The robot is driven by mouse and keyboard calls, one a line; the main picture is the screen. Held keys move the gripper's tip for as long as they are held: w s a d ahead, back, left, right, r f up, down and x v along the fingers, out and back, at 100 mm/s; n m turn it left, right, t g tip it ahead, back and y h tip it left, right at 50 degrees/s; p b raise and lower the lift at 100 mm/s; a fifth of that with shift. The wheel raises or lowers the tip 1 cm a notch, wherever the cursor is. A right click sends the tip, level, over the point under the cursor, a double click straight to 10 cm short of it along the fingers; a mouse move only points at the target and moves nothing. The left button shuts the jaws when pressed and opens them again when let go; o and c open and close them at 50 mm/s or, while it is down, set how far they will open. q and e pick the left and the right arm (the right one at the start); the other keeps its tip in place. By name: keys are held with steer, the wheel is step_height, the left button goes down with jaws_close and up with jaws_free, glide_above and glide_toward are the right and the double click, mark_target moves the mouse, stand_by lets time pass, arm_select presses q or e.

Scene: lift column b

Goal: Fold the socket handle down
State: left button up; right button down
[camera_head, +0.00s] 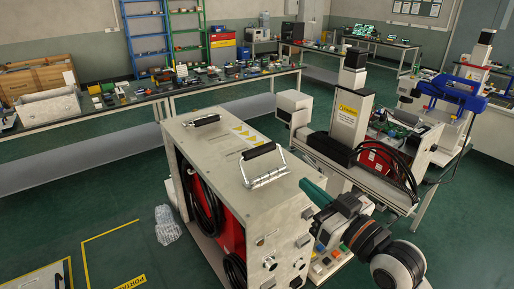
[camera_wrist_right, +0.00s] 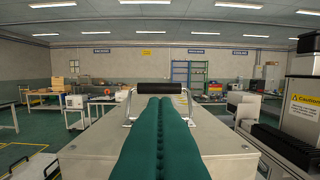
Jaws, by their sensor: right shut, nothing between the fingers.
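A grey metal cabinet (camera_head: 225,150) stands in the middle of the head view. On its top, the nearer handle (camera_head: 260,151) has a black grip on chrome legs and stands raised from the surface. It also shows in the right wrist view (camera_wrist_right: 160,88), ahead of the fingertips, with its legs on either side. My right gripper (camera_head: 304,184) has teal fingers, closed together and empty, to the right of the handle and apart from it in the head view. In the right wrist view the fingers (camera_wrist_right: 160,100) hide part of the cabinet top. My left gripper is not in view.
A second black handle (camera_head: 202,120) is at the far end of the cabinet top. A machine with a yellow warning label (camera_head: 347,111) stands to the right. A long workbench (camera_head: 150,98) with parts is behind. Green floor (camera_head: 95,195) is clear at left.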

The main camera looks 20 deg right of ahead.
steer(key=shift+y, duration=0.3)
steer(key=x, duration=0.3)
steer(key=r+b+x, duration=0.1)
steer(key=x, duration=0.3)
steer(key=r+b+x, duration=0.1)
steer(key=x, duration=0.2)
steer(key=shift+r, duration=0.1)
steer(key=shift+w+a+f+b, duration=0.15)
steer(key=shift+w+f+b, duration=0.3)
steer(key=shift+f+b, duration=0.15)
steer(key=shift+w+a+f+b, duration=0.15)
steer(key=shift+w+f+b, duration=0.3)
steer(key=shift+b, duration=0.1)
steer(key=shift+w+a+f, duration=0.1)
steer(key=shift+w+f, duration=0.1)
steer(key=shift+w, duration=0.2)
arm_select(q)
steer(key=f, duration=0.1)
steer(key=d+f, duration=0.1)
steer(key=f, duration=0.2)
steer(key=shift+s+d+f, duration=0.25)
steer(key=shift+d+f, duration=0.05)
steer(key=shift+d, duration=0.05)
